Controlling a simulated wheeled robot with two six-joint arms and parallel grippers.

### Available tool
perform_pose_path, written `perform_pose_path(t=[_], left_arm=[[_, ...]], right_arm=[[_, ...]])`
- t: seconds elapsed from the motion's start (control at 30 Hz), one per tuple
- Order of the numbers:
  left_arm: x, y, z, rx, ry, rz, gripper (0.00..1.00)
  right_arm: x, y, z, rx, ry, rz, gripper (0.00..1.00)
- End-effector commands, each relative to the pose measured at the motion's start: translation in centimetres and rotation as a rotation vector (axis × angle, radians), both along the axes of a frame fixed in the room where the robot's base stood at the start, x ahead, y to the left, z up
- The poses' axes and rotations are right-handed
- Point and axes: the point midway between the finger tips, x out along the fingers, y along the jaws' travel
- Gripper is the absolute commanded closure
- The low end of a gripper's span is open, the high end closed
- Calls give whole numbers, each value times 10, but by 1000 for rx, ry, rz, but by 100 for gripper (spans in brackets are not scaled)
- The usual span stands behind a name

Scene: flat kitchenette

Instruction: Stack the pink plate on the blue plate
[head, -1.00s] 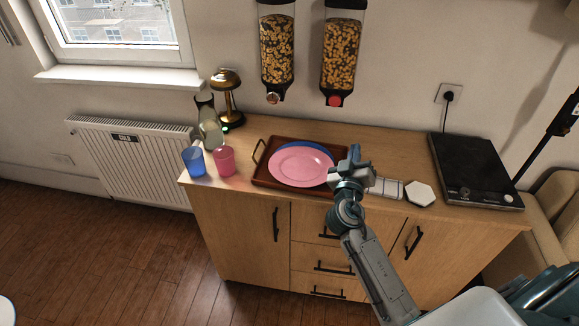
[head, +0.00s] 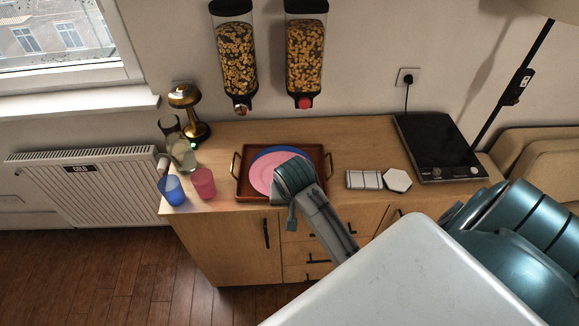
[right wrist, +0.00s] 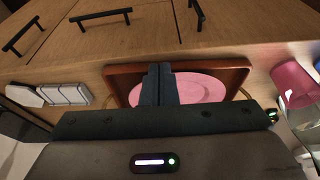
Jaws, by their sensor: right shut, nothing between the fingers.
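The pink plate (head: 262,170) lies on top of the blue plate (head: 275,152) in a brown wooden tray (head: 328,168) on the counter. A blue rim shows only behind the pink plate, so the two are slightly off-centre. The pink plate (right wrist: 205,88) also shows in the right wrist view, where the blue plate cannot be made out. My right gripper (right wrist: 158,85) is shut and empty, its fingers in front of the plate in that view; I cannot tell if they touch it. In the head view my right wrist covers the plates' right part. My left gripper is not in view.
A blue cup (head: 172,190), a pink cup (head: 203,183), a carafe (head: 183,155) and a brass lamp (head: 190,110) stand left of the tray. Dispensers (head: 306,55) hang above.

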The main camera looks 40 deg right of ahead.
Motion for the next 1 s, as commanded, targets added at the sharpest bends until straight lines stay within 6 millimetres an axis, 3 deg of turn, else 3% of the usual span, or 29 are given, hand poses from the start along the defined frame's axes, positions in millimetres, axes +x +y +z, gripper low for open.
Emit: perform_pose_path(t=[0.3,0.6,1.0], left_arm=[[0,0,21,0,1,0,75],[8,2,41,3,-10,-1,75],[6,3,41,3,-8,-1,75]], right_arm=[[16,-11,-64,-1,4,-1,100],[47,-31,-64,-1,-2,0,100],[51,-33,-66,-1,-2,0,100]])
